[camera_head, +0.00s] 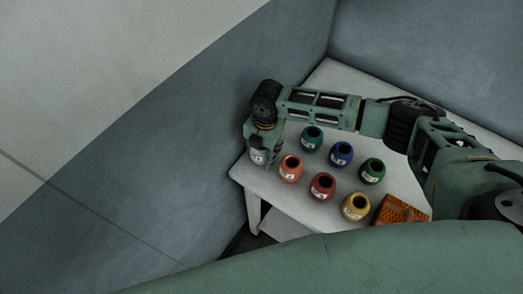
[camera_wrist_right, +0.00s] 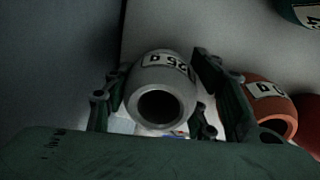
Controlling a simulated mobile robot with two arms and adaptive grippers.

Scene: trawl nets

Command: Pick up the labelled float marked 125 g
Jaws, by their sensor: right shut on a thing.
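A grey float (camera_head: 257,157) with a pale label is at the left end of the white table. It also shows in the right wrist view (camera_wrist_right: 161,103), its dark round hole facing the camera. Its label is turned over in that view and seems to include "25 g"; the first digit is hard to read. My right gripper (camera_head: 262,148) is shut on this float, with one finger on each side of it in the right wrist view (camera_wrist_right: 165,105). I cannot tell whether the float is clear of the table. My left gripper is not in view.
Other labelled floats stand close by on the table (camera_head: 290,205): orange (camera_head: 291,168), teal (camera_head: 312,139), blue (camera_head: 341,154), red (camera_head: 322,186), green (camera_head: 371,171) and yellow (camera_head: 356,207). An orange slotted object (camera_head: 400,212) lies at the right. Grey walls stand to the left and behind.

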